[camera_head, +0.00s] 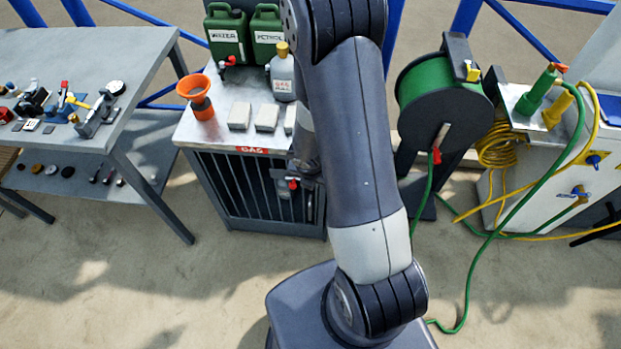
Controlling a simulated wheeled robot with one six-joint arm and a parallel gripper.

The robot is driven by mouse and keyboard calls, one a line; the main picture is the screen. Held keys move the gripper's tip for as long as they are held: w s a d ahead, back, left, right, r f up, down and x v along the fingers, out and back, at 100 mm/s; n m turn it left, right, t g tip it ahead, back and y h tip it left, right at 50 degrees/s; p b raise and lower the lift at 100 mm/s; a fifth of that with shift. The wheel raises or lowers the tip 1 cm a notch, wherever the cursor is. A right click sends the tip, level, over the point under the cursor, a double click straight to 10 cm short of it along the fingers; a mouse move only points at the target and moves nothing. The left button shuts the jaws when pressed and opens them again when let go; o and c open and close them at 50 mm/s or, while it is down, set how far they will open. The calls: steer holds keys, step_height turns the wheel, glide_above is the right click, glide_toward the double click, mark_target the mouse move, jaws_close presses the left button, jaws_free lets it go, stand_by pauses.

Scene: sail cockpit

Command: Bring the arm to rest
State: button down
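My arm (358,160) rises from my base at the bottom centre and extends up past the top edge of the head view. It passes in front of the gas cabinet and hides part of its right side. My gripper cannot be clearly made out; the end of the arm is out of the picture or hidden behind the arm links.
A grey workbench (65,60) with small tools stands left. The gas cabinet (255,185) carries an orange funnel (198,97), green cans (228,38) and a grey gas bottle (283,77). A green hose reel (445,105) stands right, its hose (468,270) trailing on the floor.

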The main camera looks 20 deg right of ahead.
steer(key=shift+p+v, duration=0.6)
steer(key=shift+v, duration=1.15)
